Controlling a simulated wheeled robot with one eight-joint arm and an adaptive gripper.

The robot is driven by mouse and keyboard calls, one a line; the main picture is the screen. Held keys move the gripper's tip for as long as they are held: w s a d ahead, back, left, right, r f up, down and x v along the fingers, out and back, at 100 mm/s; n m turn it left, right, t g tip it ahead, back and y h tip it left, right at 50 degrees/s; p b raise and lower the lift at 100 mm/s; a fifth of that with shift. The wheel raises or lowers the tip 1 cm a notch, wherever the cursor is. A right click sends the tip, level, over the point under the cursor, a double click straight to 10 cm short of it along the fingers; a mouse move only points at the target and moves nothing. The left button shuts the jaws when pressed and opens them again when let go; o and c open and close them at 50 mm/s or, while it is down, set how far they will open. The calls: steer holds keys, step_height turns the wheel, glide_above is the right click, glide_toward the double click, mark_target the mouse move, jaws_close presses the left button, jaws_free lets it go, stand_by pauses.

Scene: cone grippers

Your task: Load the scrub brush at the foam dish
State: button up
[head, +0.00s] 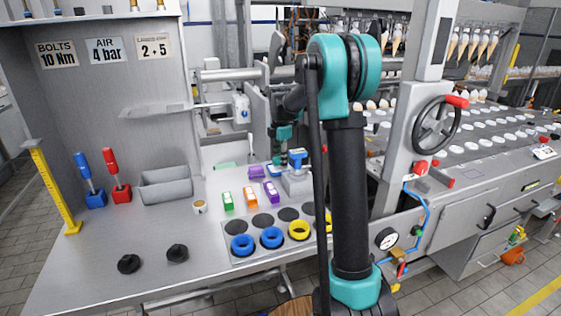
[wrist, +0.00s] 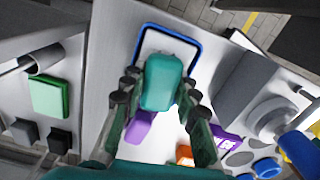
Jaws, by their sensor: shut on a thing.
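My gripper (wrist: 160,92) is shut on the scrub brush (wrist: 163,80), a teal rounded block, with one dark finger on each side of it. The foam dish (wrist: 202,62) is a white tray with a blue rim, under and beyond the brush in the wrist view. The brush covers part of the dish. I cannot tell whether the brush touches it. In the head view my gripper (head: 279,150) points down at the back of the bench, where the dish (head: 274,168) shows only as a small blue edge. The brush's underside is hidden.
A purple block (wrist: 140,128) lies near the dish, and a green block (wrist: 49,97) is to the left. A grey pedestal with a blue-topped device (head: 298,160) stands close to my gripper's right. Coloured blocks and a ring board (head: 262,240) lie in front.

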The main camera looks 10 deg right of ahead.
steer(key=shift+r, duration=3.5)
